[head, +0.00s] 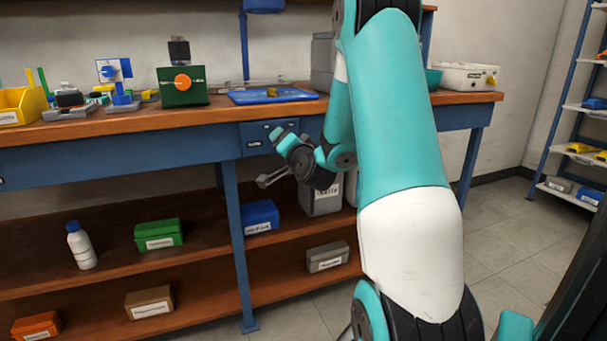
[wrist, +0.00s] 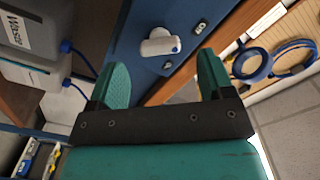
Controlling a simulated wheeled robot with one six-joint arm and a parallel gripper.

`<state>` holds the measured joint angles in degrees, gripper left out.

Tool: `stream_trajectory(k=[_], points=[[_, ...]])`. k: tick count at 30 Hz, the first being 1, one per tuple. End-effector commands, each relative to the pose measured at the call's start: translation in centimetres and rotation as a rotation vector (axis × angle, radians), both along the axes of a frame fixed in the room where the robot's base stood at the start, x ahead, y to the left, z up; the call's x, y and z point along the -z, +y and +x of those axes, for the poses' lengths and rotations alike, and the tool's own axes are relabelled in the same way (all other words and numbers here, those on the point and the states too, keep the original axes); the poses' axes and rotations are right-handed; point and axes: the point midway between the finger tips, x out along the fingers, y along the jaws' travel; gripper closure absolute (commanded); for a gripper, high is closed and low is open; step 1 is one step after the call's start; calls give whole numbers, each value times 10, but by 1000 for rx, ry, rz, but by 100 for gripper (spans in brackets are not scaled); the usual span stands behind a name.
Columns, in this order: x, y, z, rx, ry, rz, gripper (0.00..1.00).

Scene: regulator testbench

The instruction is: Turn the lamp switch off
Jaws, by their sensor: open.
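In the head view the blue panel (head: 258,139) is set in the front edge of the workbench, with small dark marked spots on it. In the wrist view the panel (wrist: 180,72) carries a white fitting (wrist: 158,47) with a blue spot, and two small dark switch-like parts (wrist: 200,27) (wrist: 168,64) beside it. I cannot read which is the lamp switch or its setting. My gripper (wrist: 163,82) is open and empty, its teal fingers either side of the view below the white fitting. In the head view my gripper is in front of the bench, just below the panel, partly hidden.
The bench top holds a green box with an orange knob (head: 183,84), a blue tray (head: 270,96) and a white case (head: 465,76). Shelves below hold a white bottle (head: 80,245) and labelled boxes. A blue ring (wrist: 252,64) and blue cable (wrist: 293,58) show at the wrist view's right.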

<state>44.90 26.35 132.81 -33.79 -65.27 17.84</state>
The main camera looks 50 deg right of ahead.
Motion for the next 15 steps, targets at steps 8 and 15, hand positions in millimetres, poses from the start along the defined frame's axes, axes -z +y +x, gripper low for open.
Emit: stream_trajectory(k=[8,15], points=[[7,30,-51,2,-3,-4,26],[8,48,-71,-19,-2,-13,26]])
